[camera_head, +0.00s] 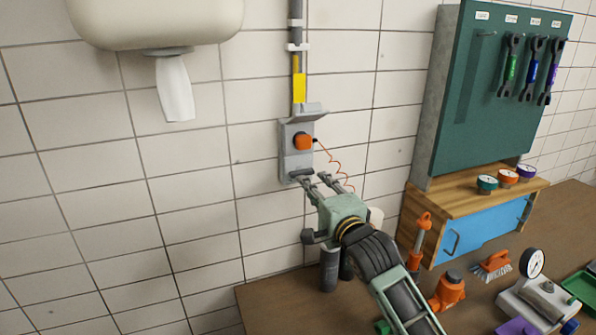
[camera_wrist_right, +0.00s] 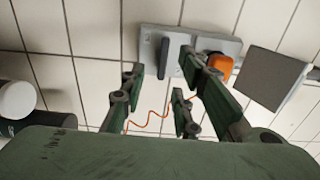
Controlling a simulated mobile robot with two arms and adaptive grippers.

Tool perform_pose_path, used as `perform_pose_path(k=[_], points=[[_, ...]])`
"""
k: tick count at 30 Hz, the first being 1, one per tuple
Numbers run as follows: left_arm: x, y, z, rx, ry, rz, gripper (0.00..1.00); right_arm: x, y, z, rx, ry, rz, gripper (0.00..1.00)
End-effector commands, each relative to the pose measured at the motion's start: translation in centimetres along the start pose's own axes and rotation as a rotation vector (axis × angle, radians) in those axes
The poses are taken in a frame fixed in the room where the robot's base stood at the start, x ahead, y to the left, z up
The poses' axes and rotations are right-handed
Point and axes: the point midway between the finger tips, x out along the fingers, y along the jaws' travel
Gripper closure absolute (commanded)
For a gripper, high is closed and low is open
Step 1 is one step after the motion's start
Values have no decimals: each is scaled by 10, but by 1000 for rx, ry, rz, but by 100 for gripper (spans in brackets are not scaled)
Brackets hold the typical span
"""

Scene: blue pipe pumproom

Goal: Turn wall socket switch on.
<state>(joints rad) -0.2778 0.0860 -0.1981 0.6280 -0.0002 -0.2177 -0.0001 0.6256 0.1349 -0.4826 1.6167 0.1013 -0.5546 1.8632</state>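The grey wall socket (camera_head: 285,150) is mounted on the tiled wall with its lid (camera_head: 308,113) raised. An orange plug (camera_head: 302,141) sits in it, with a coiled orange cord. A dark switch lever (camera_head: 301,172) is at its lower end; the right wrist view shows it as a dark bar (camera_wrist_right: 163,58). My right gripper (camera_head: 309,177) is just below the socket. Its fingers (camera_wrist_right: 160,73) are spread, with the lever near the gap between them. I cannot tell whether a finger touches the lever. The left gripper is not in view.
A workbench (camera_head: 275,312) is below, with an orange tool (camera_head: 449,292), a brush (camera_head: 492,265) and a gauge (camera_head: 532,263). A green tool cabinet (camera_head: 470,130) stands at the right. A towel dispenser (camera_head: 155,20) hangs upper left.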

Motion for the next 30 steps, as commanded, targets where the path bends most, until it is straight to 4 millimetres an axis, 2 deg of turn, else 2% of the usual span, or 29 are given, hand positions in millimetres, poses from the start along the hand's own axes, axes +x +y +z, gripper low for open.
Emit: perform_pose_path(k=[4, 9, 12, 16, 24, 28, 30], points=[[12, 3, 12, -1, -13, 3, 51, 16, 3, 0, -3, 0, -1, 71], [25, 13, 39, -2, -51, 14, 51, 43, 3, 0, -3, 0, -2, 71], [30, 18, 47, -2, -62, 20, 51, 57, 3, 0, -3, 1, 0, 71], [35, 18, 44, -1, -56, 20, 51, 68, 2, 0, -2, 0, 0, 71], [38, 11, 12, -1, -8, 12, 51, 75, 0, 0, 0, 1, 0, 71], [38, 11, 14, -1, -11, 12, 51, 75, 0, 0, 0, 1, 0, 71], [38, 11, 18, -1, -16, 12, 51, 75, 0, 0, -1, 1, 0, 76]])
